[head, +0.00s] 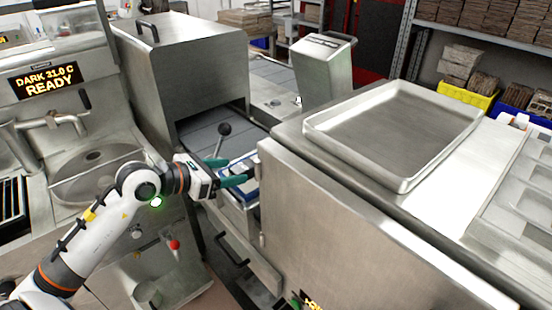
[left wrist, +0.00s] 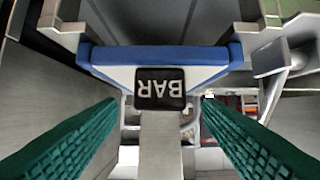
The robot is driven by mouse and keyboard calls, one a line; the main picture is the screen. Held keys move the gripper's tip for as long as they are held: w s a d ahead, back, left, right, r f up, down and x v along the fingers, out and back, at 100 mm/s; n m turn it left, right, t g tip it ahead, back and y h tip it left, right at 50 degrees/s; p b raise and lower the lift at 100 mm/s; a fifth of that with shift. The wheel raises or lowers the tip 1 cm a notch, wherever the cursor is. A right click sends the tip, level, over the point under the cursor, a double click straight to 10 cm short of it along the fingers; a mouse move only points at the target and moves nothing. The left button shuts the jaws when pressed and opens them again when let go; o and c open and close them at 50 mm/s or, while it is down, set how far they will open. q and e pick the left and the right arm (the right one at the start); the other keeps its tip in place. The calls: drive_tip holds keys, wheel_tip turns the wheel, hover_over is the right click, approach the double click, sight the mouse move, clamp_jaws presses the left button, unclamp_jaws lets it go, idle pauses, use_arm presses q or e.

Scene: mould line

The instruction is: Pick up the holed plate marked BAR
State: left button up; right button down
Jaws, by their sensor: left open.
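The holed plate (left wrist: 215,73) shows in the left wrist view as a white piece with a blue edge. It carries a black label reading BAR, upside down in this view. A grey tab (left wrist: 160,140) extends from under the label towards the camera. In the head view the blue and white plate (head: 250,162) is partly hidden behind my left gripper (head: 233,172). My left gripper is open, its green fingers (left wrist: 160,108) spread either side of the tab, with the label just beyond the tips. No holes can be made out. My right gripper is out of view.
A steel hood (head: 190,60) stands behind the gripper, over a grey belt. A large steel cabinet with a shallow tray (head: 400,120) stands close on the right. A machine with a READY display (head: 45,82) and a tap is on the left. An open drawer (head: 245,255) lies below.

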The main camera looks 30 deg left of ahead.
sight(240, 168)
use_arm(q)
drive_tip(key=p+x, duration=0.1)
drive_tip(key=x, duration=0.1)
drive_tip(key=p+x, duration=0.1)
drive_tip(key=x, duration=0.1)
drive_tip(key=shift+w+r, duration=0.15)
drive_tip(key=shift+r, duration=0.05)
drive_tip(key=shift+w+d+f+p, duration=0.2)
drive_tip(key=shift+w+f+p, duration=0.1)
drive_tip(key=shift+s, duration=0.1)
drive_tip(key=shift+c, duration=0.2)
drive_tip(key=shift+r, duration=0.1)
drive_tip(key=c, duration=1.2)
